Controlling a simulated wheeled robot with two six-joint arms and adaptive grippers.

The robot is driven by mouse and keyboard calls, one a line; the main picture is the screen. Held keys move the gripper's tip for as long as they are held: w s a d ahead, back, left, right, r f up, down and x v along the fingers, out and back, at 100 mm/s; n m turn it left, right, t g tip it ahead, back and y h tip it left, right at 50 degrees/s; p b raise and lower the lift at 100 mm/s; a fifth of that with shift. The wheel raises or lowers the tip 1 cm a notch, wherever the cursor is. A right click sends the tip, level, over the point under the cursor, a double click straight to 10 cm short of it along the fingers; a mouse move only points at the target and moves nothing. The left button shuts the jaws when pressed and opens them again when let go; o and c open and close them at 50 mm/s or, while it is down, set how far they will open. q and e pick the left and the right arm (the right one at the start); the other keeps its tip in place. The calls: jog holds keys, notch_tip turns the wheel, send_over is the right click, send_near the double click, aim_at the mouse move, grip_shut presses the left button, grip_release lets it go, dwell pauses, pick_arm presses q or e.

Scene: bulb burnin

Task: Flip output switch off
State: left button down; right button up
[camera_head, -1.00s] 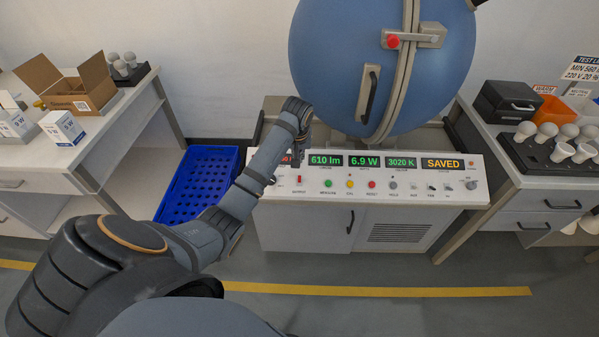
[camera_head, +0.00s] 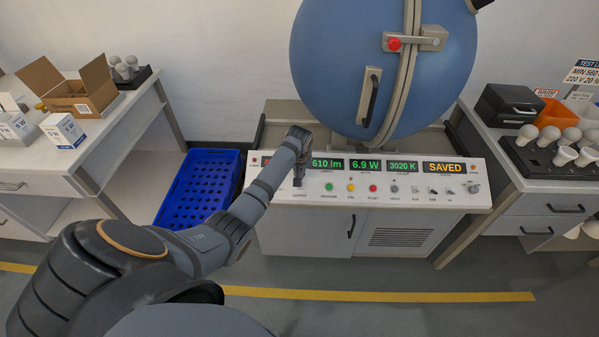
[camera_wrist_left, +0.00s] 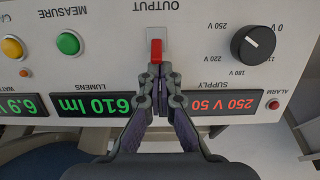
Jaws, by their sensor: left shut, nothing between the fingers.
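The output switch is a red lever (camera_wrist_left: 155,50) on a pale plate, seen upside down in the left wrist view under the OUTPUT label. My left gripper (camera_wrist_left: 160,72) is shut and empty. Its fingertips are right at the free end of the lever, overlapping it in view; I cannot tell if they touch. In the head view my left gripper (camera_head: 298,182) hangs at the left part of the white control panel (camera_head: 390,200) and hides the switch. My right gripper is not in view.
The panel carries a black supply knob (camera_wrist_left: 253,44), a green MEASURE button (camera_wrist_left: 68,43) and lit displays, including SAVED (camera_head: 444,168). A large blue sphere (camera_head: 340,60) stands behind it. A blue crate (camera_head: 200,185) is on the floor at left. Bulbs stand at right (camera_head: 549,136).

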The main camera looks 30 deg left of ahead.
pick_arm(q)
jog(key=shift+s+d+r+t+p, duration=0.1)
jog(key=shift+s+d+t+p, duration=0.15)
jog(key=shift+p, duration=0.25)
